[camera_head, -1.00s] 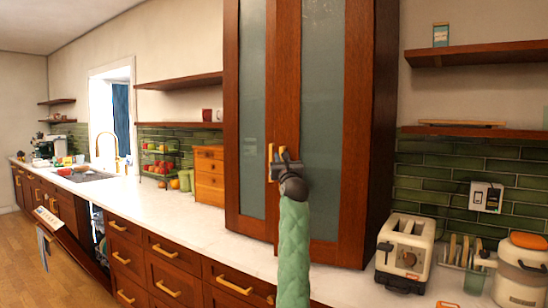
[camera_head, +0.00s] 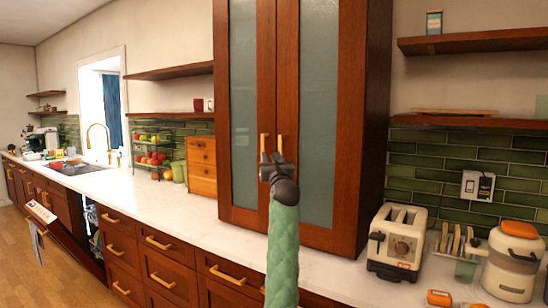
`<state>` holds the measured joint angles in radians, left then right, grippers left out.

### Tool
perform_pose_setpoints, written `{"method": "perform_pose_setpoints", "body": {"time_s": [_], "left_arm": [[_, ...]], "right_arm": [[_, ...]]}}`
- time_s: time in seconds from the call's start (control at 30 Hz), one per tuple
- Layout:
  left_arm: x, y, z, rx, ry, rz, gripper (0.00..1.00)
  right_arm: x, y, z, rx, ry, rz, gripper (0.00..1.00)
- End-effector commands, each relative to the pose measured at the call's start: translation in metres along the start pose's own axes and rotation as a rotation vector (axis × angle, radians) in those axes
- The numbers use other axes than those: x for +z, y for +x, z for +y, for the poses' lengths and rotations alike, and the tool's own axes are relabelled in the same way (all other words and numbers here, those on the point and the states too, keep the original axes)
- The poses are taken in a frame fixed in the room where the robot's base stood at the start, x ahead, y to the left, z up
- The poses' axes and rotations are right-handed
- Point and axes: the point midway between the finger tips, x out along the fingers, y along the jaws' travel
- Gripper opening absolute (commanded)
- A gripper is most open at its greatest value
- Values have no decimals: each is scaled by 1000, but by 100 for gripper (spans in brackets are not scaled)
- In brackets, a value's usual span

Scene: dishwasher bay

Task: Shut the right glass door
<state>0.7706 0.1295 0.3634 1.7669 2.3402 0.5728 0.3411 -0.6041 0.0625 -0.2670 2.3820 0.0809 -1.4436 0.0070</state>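The right glass door (camera_head: 318,110) is a tall frosted pane in a reddish-brown wood frame on the wall cabinet. It looks flush or nearly flush with the left glass door (camera_head: 243,100); any small gap is hard to make out. Its brass handle (camera_head: 280,143) stands beside the left door's handle (camera_head: 264,143).
A white counter (camera_head: 150,205) runs below the cabinet, over drawers with brass handles. A toaster (camera_head: 396,240) stands just right of the cabinet, with a dish rack (camera_head: 455,243) and an orange-lidded canister (camera_head: 514,258) beyond. A wooden drawer box (camera_head: 202,165) is to the left.

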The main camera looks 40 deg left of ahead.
Motion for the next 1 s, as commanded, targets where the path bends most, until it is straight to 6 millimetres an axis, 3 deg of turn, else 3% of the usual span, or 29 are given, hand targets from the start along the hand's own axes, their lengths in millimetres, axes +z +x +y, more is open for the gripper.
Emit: {"method": "perform_pose_setpoints", "body": {"time_s": [0.7, 1.0], "left_arm": [[0, -35, 19, 1, 1, -1, 36], [0, -38, 20, 1, 0, -1, 36]], "right_arm": [[-2, -5, -1, 0, 0, 0, 36], [-2, -5, -1, 0, 0, 0, 36]]}}
